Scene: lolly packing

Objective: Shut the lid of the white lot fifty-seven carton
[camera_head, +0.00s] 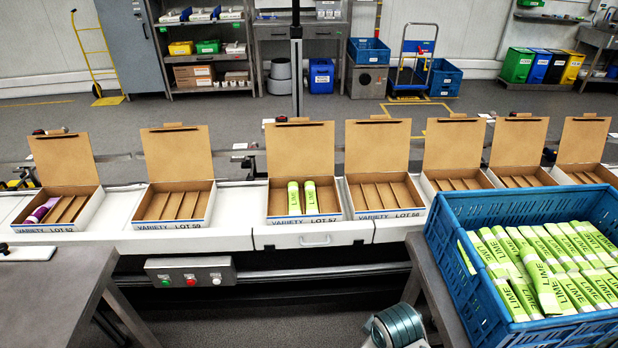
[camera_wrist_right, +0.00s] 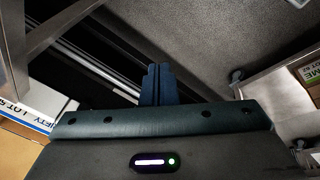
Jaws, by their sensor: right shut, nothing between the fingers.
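The white lot 57 carton (camera_head: 314,217) stands in the middle of the conveyor in the head view. Its brown lid (camera_head: 300,149) is open and stands up at the back. Two lime-green tubes (camera_head: 301,196) lie side by side in its compartments; other compartments are empty. My right gripper (camera_wrist_right: 160,84) shows in the right wrist view, with its dark fingers together and nothing between them. It points over a dark gap and floor, apart from any carton. In the head view its fingers do not show. My left gripper is not in view.
Open cartons flank it: lot 59 (camera_head: 173,222) on the left and lot 58 (camera_head: 389,213) close on the right. Lot 52 (camera_head: 52,226) at the far left holds a purple tube. A blue crate (camera_head: 470,275) of lime tubes stands at right. A button box (camera_head: 190,272) sits below the conveyor.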

